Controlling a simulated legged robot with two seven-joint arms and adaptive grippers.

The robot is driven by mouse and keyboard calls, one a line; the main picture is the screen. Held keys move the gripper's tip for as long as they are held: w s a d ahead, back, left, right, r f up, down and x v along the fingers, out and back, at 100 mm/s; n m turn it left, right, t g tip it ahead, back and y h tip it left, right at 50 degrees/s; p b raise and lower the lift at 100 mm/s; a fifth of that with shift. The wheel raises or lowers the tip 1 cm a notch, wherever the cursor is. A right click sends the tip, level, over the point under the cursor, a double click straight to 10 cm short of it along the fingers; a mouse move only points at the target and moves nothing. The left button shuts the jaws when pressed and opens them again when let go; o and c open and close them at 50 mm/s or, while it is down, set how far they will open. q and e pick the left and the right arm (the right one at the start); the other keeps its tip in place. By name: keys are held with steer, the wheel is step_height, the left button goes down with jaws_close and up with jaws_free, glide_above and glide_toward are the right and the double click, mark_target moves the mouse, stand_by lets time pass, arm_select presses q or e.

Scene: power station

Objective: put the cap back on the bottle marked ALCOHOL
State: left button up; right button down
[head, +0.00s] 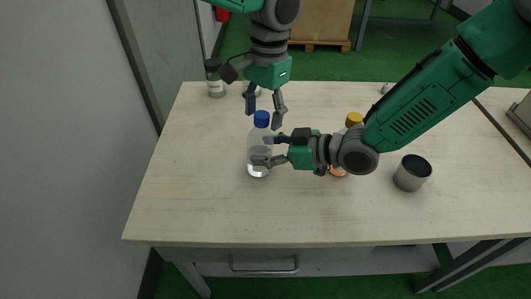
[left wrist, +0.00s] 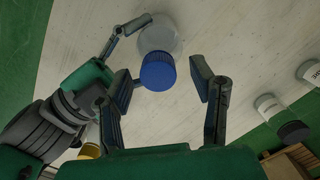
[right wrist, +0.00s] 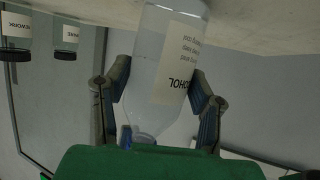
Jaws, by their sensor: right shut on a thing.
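The clear ALCOHOL bottle (head: 258,160) stands upright on the table, and its label shows upside down in the right wrist view (right wrist: 178,75). My right gripper (head: 262,150) is shut on the bottle's body from the right, with one finger on each side. The blue cap (head: 262,119) sits at the top of the bottle; whether it is screwed tight cannot be told. My left gripper (head: 264,115) points down from above, its fingers apart on either side of the cap. In the left wrist view the cap (left wrist: 158,71) lies between the open fingers, with a gap at the right finger.
Two dark-capped labelled bottles stand at the back left, one (head: 215,85) clear and one partly behind my left gripper. A yellow-capped bottle (head: 354,119) is partly hidden by my right arm. A metal cup (head: 412,173) stands at the right. The table's front (head: 260,215) is clear.

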arm_select(q)
step_height(320, 180, up, 12)
steer(key=shift+w+d, duration=0.4)
steer(key=shift+d, duration=0.05)
steer(key=shift+f, duration=0.1)
arm_select(e)
steer(key=c, duration=0.6)
jaws_free()
steer(key=v, duration=1.2)
